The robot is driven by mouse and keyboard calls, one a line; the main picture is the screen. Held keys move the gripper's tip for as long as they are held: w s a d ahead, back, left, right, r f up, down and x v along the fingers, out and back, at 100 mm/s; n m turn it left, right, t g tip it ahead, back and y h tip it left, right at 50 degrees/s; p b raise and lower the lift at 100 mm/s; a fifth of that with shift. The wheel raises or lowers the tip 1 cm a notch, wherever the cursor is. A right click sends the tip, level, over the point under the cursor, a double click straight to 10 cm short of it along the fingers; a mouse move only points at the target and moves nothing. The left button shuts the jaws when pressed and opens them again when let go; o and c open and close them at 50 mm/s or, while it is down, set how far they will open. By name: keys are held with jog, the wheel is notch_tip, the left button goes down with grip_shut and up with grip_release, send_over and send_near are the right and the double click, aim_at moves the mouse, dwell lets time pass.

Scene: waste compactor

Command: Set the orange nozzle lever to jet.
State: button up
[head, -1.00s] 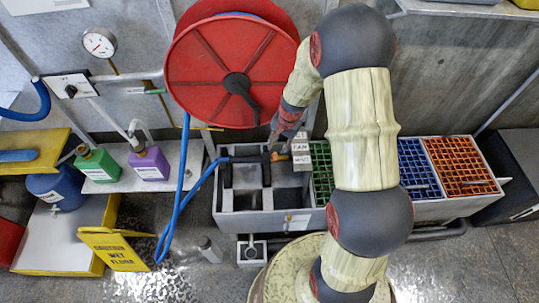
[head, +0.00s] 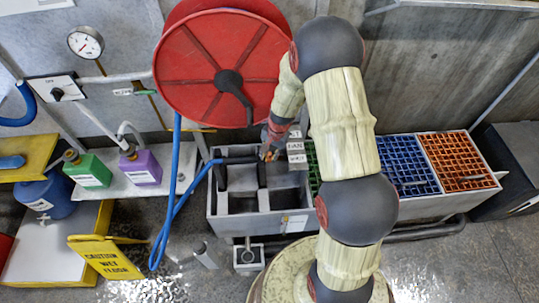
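The dark nozzle (head: 238,160) lies across the top of the grey sink unit, at the end of the blue hose. A small orange part, seemingly the nozzle lever (head: 268,155), shows at its right end. My gripper (head: 271,148) points down at this end, right beside or touching the orange part; I cannot tell which. The fingers are small and partly hidden by my arm, so their opening is unclear. Small label plates, one reading FAN (head: 295,146), stand just right of the gripper. The lever's exact setting is too small to read.
A large red hose reel (head: 190,65) hangs on the wall above. The blue hose (head: 170,215) loops down at the left. Green (head: 88,169) and purple (head: 141,167) jugs stand on a shelf. A yellow wet-floor sign (head: 105,258) is on the floor. Blue (head: 402,170) and orange (head: 458,160) grids lie right.

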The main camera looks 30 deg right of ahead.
grip_shut()
dwell(0.7)
